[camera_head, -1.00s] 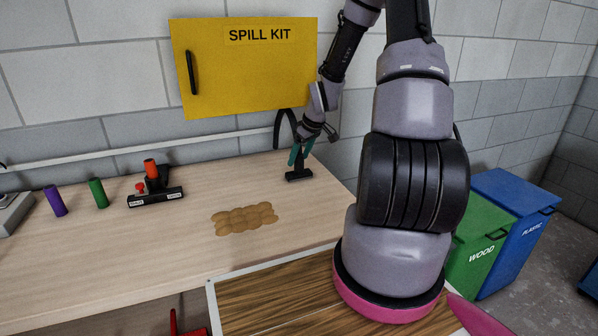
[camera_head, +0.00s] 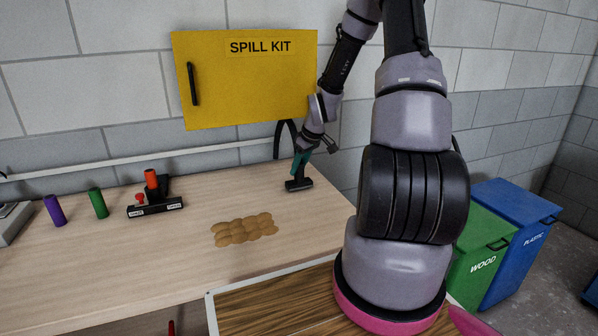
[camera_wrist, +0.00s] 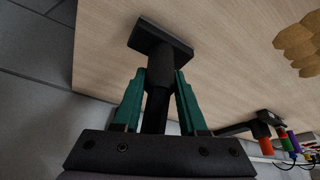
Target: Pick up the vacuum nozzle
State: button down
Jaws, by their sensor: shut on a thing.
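The vacuum nozzle (camera_head: 299,185) is black, with a wide flat foot and a neck, at the right end of the bench. In the wrist view its foot (camera_wrist: 160,42) points away from me, and its neck sits between the green fingers. My gripper (camera_head: 301,163) is shut on the neck; it also shows in the wrist view (camera_wrist: 165,82). A black hose (camera_head: 285,140) arches up behind it. I cannot tell whether the foot touches the bench top.
The wooden bench (camera_head: 110,265) holds a brown lumpy patch (camera_head: 244,230), a black fixture with an orange knob (camera_head: 155,206), a green cylinder (camera_head: 98,203) and a purple cylinder (camera_head: 55,210). A yellow spill kit cabinet (camera_head: 245,85) hangs close behind my arm. Green (camera_head: 478,250) and blue bins (camera_head: 515,235) stand right.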

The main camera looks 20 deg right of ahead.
jog(key=v, duration=0.3)
jog(key=shift+w, duration=0.15)
jog(key=s+d, duration=0.3)
jog(key=s, duration=0.4)
jog(key=s+d, duration=0.4)
jog(key=s, duration=0.4)
jog(key=shift+s+d, duration=0.2)
jog(key=shift+d, duration=0.1)
